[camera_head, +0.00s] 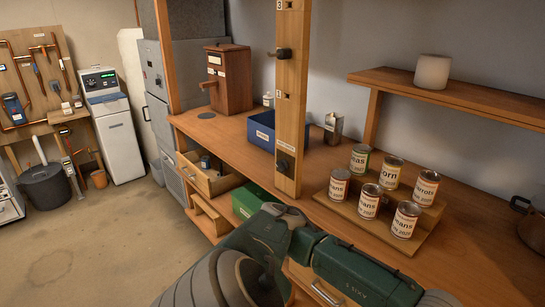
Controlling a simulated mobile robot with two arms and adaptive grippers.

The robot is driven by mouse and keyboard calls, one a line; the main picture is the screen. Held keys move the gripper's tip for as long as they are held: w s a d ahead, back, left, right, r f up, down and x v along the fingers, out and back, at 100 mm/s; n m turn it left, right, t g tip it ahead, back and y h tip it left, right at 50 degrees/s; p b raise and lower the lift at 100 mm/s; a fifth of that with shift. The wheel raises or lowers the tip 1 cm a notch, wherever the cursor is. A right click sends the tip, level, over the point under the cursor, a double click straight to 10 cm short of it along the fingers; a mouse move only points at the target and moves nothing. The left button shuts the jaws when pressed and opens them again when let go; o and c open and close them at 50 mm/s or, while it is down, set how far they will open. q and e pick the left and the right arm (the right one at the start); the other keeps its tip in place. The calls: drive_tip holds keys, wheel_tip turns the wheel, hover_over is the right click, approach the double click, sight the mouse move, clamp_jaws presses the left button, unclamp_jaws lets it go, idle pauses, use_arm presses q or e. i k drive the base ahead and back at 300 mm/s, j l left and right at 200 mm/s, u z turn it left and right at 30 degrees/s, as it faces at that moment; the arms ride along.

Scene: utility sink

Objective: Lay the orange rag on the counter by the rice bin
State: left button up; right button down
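I see no orange rag in this view. The wooden counter (315,157) runs from the back left to the front right. A tall wooden box (230,78) with a pale label and a side handle stands at its far left end; I cannot read the label, so I cannot tell whether it is the rice bin. One of my arms, green and grey, crosses the bottom of the view in front of the counter. Neither gripper shows.
A wooden post (291,95) with hooks rises at the counter's front. A blue bin (262,130) sits behind it. Several cans stand on a stepped wooden rack (372,222). An open drawer (208,181) juts out below. Floor at left (105,245) is clear.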

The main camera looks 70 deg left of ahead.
sight(223, 132)
drive_tip(key=k+j+u, duration=0.2)
drive_tip(key=j, duration=0.8)
drive_tip(key=j+u, duration=0.2)
drive_tip(key=j, duration=0.75)
